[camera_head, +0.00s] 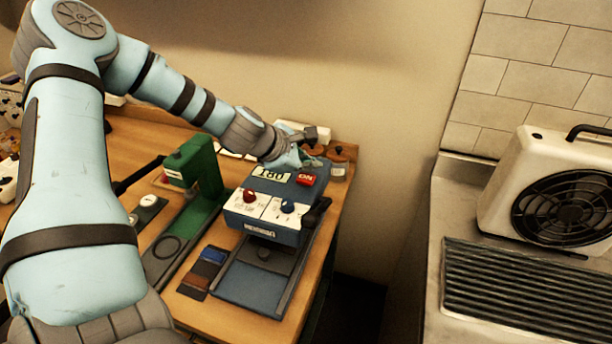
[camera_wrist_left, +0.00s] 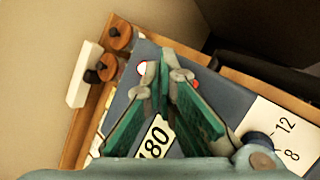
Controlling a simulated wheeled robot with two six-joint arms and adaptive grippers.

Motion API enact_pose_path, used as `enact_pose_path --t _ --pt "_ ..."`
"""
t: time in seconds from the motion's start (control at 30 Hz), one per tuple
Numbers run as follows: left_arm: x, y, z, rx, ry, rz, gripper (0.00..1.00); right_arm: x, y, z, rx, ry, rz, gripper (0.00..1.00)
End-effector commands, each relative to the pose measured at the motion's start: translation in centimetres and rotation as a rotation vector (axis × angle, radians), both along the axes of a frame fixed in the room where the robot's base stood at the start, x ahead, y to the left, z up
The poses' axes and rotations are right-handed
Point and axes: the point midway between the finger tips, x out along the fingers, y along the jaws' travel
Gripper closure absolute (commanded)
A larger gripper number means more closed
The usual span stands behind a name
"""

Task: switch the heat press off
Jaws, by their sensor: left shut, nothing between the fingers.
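The heat press (camera_head: 262,228) is a blue machine on the wooden table, with a pale display, a red rocker switch (camera_head: 305,179) marked ON upside down, and a red knob and a blue knob on its white front panel. My left gripper (camera_head: 303,158) is shut and empty, above the rear of the press, just behind the switch. In the left wrist view the closed green fingertips (camera_wrist_left: 162,80) cover most of the switch; only bits of red and white show beside them. Contact cannot be told. The display (camera_wrist_left: 156,138) reads 180. My right gripper is out of view.
A green press (camera_head: 195,165) stands left of the heat press. Brown spools (camera_head: 337,155) and a white block sit at the table's back corner. Colour swatches (camera_head: 203,270) lie in front. A fan unit (camera_head: 545,190) stands on the separate counter at right.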

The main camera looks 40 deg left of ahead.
Motion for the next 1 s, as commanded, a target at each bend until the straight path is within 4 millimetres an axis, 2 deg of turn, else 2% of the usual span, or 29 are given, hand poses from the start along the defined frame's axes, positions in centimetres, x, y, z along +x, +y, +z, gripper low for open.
enact_pose_path --t 0.4,0.67,1.0 --pt "0.0 0.0 0.0 0.0 0.0 0.0 1.0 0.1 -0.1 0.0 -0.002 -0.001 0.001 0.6" --pt "0.1 0.0 -1.1 0.0 0.0 0.0 1.0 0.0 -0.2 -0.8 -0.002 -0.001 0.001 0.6" --pt "0.1 0.0 -1.0 0.0 0.0 0.0 1.0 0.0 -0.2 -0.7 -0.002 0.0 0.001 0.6"
